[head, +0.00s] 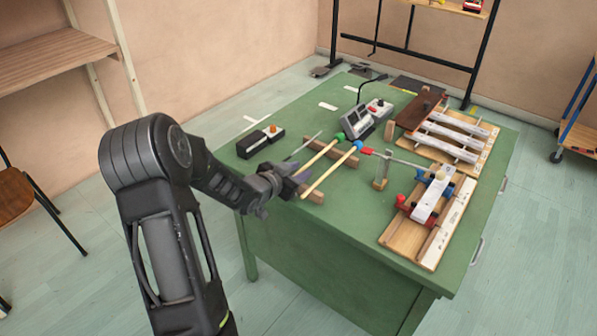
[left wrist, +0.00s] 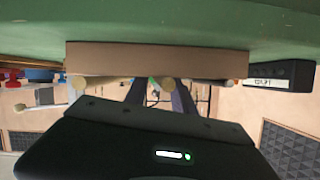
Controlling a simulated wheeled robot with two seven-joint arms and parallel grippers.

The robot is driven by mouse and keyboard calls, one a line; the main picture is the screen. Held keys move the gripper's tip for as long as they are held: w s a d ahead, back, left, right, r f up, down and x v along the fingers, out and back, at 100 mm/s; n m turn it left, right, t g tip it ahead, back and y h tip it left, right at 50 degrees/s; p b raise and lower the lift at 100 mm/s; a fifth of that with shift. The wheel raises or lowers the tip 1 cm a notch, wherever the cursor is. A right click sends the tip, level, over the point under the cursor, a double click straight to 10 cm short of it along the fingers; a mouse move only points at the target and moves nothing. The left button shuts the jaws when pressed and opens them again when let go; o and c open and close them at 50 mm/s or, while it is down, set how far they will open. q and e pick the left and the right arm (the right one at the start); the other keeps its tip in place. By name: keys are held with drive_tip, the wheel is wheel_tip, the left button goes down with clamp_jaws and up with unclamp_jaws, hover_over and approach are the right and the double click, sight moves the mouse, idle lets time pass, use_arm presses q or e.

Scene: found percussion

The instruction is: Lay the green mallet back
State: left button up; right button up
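The green mallet (head: 320,155), a pale stick with a green head, lies across two wooden rest blocks, the front one (head: 314,195) and the back one (head: 342,155). Its head points to the back and its handle end to my left gripper (head: 294,181). That gripper's fingers stand apart at the handle end, which shows between them in the left wrist view (left wrist: 165,82); contact is unclear. The blue-headed mallet (head: 328,172) lies beside it on the right. A red-headed mallet (head: 400,160) is further right. My right gripper is out of view.
The green table (head: 345,235) carries a grey device (head: 366,118), a black box (head: 255,143), also in the left wrist view (left wrist: 280,75), and wooden bar instruments (head: 432,215) at the right. A thin grey rod (head: 303,146) is left of the mallets. The table's front is clear.

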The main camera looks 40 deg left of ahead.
use_arm(q)
drive_tip(key=shift+s+d+f, duration=0.1)
drive_tip(key=shift+s+f, duration=0.05)
drive_tip(key=shift+s, duration=0.2)
drive_tip(key=v, duration=0.7)
drive_tip(key=shift+r, duration=0.25)
idle(0.4)
